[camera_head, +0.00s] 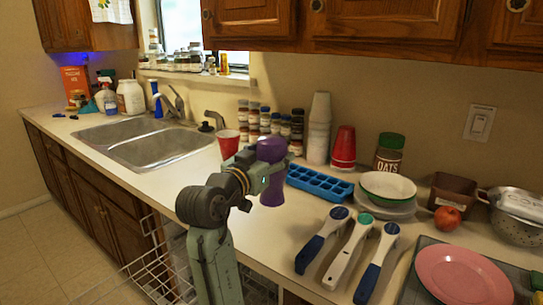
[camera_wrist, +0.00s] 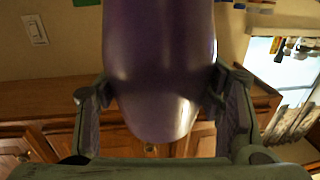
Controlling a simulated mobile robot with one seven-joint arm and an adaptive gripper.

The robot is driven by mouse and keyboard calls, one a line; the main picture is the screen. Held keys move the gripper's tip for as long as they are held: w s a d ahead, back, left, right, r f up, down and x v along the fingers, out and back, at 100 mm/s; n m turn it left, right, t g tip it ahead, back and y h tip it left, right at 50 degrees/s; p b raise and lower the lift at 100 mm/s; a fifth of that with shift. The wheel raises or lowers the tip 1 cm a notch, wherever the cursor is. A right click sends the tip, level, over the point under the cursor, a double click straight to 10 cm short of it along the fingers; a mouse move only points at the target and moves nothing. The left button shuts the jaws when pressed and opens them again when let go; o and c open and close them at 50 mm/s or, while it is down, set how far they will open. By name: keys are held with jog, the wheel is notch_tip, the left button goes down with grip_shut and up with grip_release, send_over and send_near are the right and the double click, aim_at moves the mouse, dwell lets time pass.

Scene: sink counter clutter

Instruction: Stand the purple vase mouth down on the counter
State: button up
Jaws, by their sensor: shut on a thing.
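In the wrist view the vase (camera_wrist: 160,60) fills the middle, with a smooth rounded end toward the picture's bottom. My gripper (camera_wrist: 160,88) is shut on it, one finger on each side. No mouth opening shows, so which end is the mouth is unclear. The counter (camera_head: 240,225) runs beneath.
The blue ice tray (camera_head: 320,182) lies right of the vase. A red cup (camera_head: 229,143) and spice jars (camera_head: 265,120) stand behind it. Three handled utensils (camera_head: 350,250), stacked bowls (camera_head: 388,190) and a pink plate (camera_head: 463,275) lie to the right. The sink (camera_head: 145,140) is left.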

aim_at(266, 193)
notch_tip(266, 193, down, 8)
jog(key=b, duration=0.6)
jog(key=shift+f+b, duration=0.35)
jog(key=shift+f, duration=0.1)
dwell(0.9)
jog(key=o, duration=1.6)
jog(key=shift+c, duration=0.2)
jog(key=v, duration=1.2)
